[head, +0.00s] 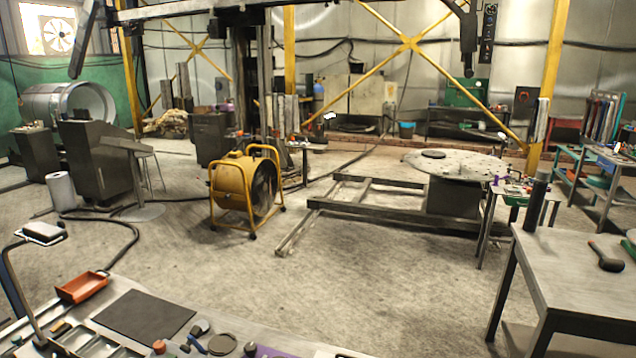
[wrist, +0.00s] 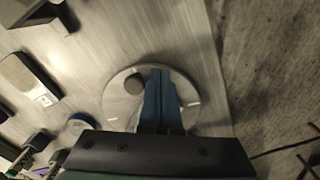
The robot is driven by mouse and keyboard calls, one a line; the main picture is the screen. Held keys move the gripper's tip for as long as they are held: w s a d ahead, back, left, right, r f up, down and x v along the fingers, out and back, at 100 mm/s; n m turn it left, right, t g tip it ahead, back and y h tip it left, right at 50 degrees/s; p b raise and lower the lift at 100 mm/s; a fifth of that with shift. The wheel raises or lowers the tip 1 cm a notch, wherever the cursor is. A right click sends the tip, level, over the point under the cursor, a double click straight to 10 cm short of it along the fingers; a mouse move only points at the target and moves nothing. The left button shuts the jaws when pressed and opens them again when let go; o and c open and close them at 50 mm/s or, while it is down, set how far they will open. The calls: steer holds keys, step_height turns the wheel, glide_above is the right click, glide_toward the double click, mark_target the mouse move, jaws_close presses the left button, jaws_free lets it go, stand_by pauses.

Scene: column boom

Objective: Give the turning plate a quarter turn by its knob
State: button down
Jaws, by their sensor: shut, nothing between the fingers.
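The turning plate (wrist: 120,108) is a pale round disc on a grey grained table top in the wrist view, with small white marks near its rim. Its knob (wrist: 135,84) is a dark, short round piece on the plate's left part. My gripper (wrist: 158,72) has blue fingers, closed together with nothing between them. The fingers lie over the plate in this view, just right of the knob, and hide the plate's middle. I cannot tell whether they touch the knob or the plate. My gripper is not visible in the head view.
In the wrist view, a grey block (wrist: 28,82) and a blue-rimmed round item (wrist: 81,122) lie left of the plate. The table edge is close on the right, with concrete floor beyond. The head view shows a yellow fan (head: 228,190) and a grey table (head: 580,262).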

steer(key=shift+s+f, duration=0.1)
steer(key=shift+f, duration=0.2)
steer(key=shift+d, duration=0.2)
steer(key=shift+w+d+f, duration=0.1)
steer(key=shift+w+d, duration=0.2)
steer(key=shift+d, duration=0.1)
